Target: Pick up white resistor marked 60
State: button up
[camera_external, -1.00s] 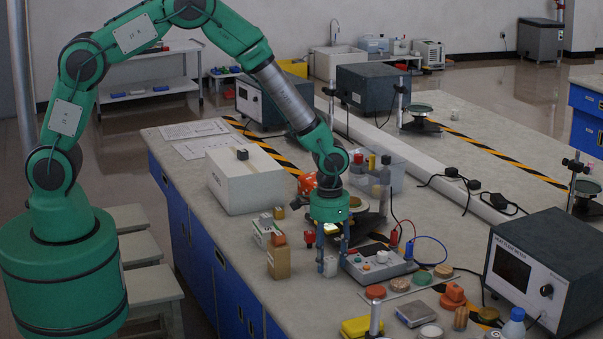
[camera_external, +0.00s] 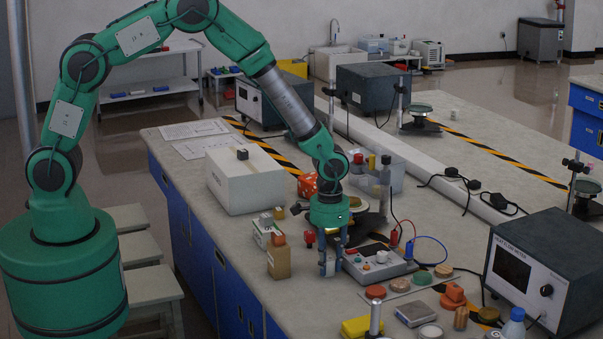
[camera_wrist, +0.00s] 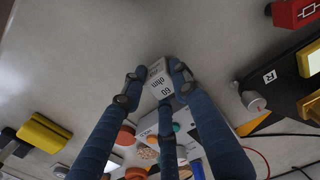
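The white resistor (camera_wrist: 158,80) is a small block with "60 ohm" printed on its face, seen in the wrist view. My gripper (camera_wrist: 157,78) has three blue fingers closed around it, with dark fingertips against its sides. In the external view my gripper (camera_external: 329,268) points down at the bench top, left of the grey meter box. The fingers hide the resistor there. I cannot tell whether it still touches the bench.
The grey meter box (camera_external: 375,262) with wires stands close on the right. A yellow block (camera_external: 360,327) and several round pieces lie in front. Bare bench lies just in front of the fingers.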

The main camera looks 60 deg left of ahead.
aim_at(328, 259)
jog(key=shift+r, duration=0.15)
notch_tip(328, 259, up, 10)
jog(key=shift+f+p, duration=0.15)
jog(key=shift+p, duration=0.55)
